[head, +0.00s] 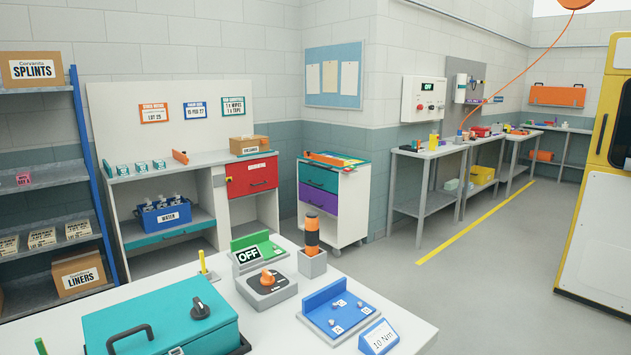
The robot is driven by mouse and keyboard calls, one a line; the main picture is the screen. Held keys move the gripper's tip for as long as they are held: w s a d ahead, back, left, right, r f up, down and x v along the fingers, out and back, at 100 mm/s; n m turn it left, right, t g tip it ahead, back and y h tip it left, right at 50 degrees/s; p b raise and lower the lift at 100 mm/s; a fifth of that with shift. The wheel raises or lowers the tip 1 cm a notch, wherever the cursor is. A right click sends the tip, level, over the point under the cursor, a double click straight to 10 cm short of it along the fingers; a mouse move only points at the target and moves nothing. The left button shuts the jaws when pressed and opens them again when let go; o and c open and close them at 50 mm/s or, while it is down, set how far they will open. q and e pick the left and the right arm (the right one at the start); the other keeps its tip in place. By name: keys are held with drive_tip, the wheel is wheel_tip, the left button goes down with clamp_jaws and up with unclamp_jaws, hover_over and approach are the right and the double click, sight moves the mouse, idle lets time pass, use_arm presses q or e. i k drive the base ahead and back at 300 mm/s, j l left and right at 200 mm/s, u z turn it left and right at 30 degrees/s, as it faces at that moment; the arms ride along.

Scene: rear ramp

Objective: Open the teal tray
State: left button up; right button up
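Several teal things show, and I cannot tell which one is the tray. A teal case (160,328) with a black handle and a black knob lies at the near left of the white table; its top looks closed. A teal drawer (318,177) sits shut above a purple drawer (318,199) in the white cart (346,212). A wide teal front (168,233) runs along the edge of the low shelf under the blue WATER crate (167,217); it looks shut. Neither of my grippers is in view.
The white table (262,325) also holds an orange-knobbed box (266,290), an OFF sign (248,254) and a blue fixture (338,310). A blue-framed shelf (40,180) stands at left. A red drawer (251,178) is shut. Grey floor (480,275) is clear at right.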

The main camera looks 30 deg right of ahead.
sight(326, 179)
drive_tip(key=z, duration=0.8)
drive_tip(key=i+l+z, duration=0.1)
drive_tip(key=l+z, duration=0.15)
drive_tip(key=l, duration=0.2)
drive_tip(key=i+l+z, duration=0.25)
drive_tip(key=l, duration=0.2)
drive_tip(key=i+l+z, duration=0.15)
drive_tip(key=l+z, duration=0.15)
drive_tip(key=l, duration=0.15)
drive_tip(key=i+l+z, duration=0.4)
drive_tip(key=i, duration=0.25)
drive_tip(key=i+l+z, duration=0.2)
drive_tip(key=i+l, duration=0.15)
drive_tip(key=i+l+z, duration=0.15)
drive_tip(key=i, duration=0.3)
drive_tip(key=i+j+u, duration=0.1)
drive_tip(key=i+u, duration=0.25)
drive_tip(key=u, duration=0.15)
drive_tip(key=i+u, duration=0.35)
drive_tip(key=u, duration=0.15)
drive_tip(key=i+l+u, duration=0.15)
drive_tip(key=i+u, duration=0.15)
drive_tip(key=u, duration=0.2)
drive_tip(key=i+j+u, duration=0.2)
drive_tip(key=i+u, duration=0.25)
drive_tip(key=i, duration=0.35)
drive_tip(key=i+u, duration=0.45)
drive_tip(key=i, duration=0.35)
